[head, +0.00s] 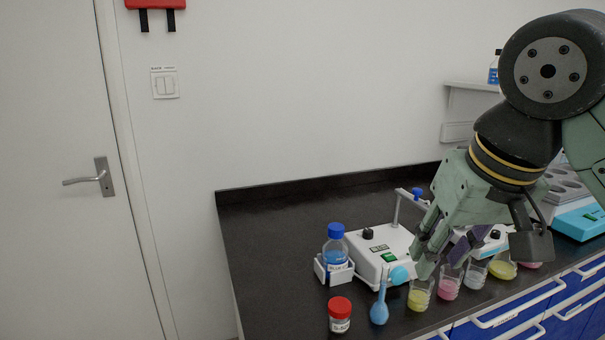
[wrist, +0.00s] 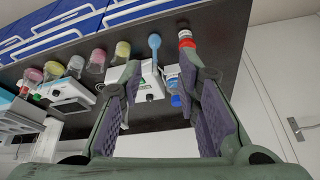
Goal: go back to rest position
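My gripper (head: 423,256) is in the head view above the front part of the dark bench, pointing down and left. In the wrist view my gripper (wrist: 160,72) has its two padded fingers apart with nothing between them. Below it stands a white device (head: 378,252) with a green switch, which also shows in the wrist view (wrist: 149,80). My arm hides part of the bench and equipment at the right.
Several beakers, such as a yellow one (head: 419,294) and a pink one (head: 448,284), line the front edge. A blue-capped bottle (head: 335,252), a red-capped jar (head: 340,315) and a blue dropper-like tool (head: 379,311) stand left. The bench's back left (head: 270,215) is clear.

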